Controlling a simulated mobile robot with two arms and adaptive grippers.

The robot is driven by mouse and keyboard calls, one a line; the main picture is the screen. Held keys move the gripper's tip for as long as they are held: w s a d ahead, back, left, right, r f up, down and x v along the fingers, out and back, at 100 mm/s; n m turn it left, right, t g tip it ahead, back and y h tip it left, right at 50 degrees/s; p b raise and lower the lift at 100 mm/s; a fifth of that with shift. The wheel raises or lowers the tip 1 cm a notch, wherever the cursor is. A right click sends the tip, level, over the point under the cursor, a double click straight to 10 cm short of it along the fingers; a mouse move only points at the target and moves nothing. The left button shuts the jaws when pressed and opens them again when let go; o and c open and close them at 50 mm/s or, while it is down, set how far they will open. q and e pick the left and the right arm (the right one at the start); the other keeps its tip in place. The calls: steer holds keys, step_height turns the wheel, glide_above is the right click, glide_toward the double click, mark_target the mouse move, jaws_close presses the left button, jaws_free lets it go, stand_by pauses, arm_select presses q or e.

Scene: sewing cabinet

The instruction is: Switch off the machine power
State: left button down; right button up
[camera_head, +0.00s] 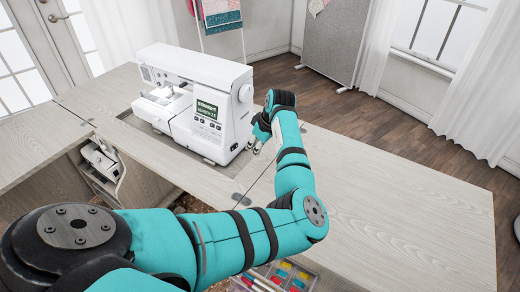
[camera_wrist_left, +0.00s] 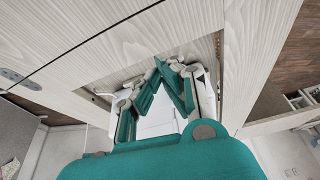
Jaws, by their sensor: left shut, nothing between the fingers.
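The white sewing machine (camera_head: 200,100) stands upright in the cabinet top, with its lit screen (camera_head: 206,110) showing text and its handwheel (camera_head: 246,93) on the right end. My left arm reaches across the front, and my left gripper (camera_head: 256,147) is low beside the machine's right end. In the left wrist view the gripper (camera_wrist_left: 168,68) is shut and empty, with the white machine (camera_wrist_left: 160,115) behind its fingers. I cannot tell whether the fingers touch the machine. My right gripper is not in view.
The pale wooden cabinet top (camera_head: 390,210) is clear on the right. A tray of coloured sewing supplies (camera_head: 282,275) lies below at the front. A white item sits in the open compartment (camera_head: 103,160) at left. A grey board (camera_head: 337,40) stands behind.

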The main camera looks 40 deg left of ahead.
mark_target(235, 148)
arm_select(q)
steer(key=b+x, duration=0.2)
steer(key=x, duration=0.1)
steer(key=shift+f, duration=0.35)
steer(key=a+b, duration=0.1)
steer(key=a, duration=0.1)
steer(key=a+b, duration=0.1)
steer(key=a, duration=0.1)
steer(key=shift+r, duration=0.4)
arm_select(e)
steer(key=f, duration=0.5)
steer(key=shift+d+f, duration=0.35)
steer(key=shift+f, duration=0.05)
arm_select(q)
steer(key=shift+a+r+p, duration=0.3)
steer(key=shift+a+p, duration=0.05)
steer(key=shift+p, duration=0.25)
steer(key=shift+w+f, duration=0.15)
steer(key=shift+f, duration=0.1)
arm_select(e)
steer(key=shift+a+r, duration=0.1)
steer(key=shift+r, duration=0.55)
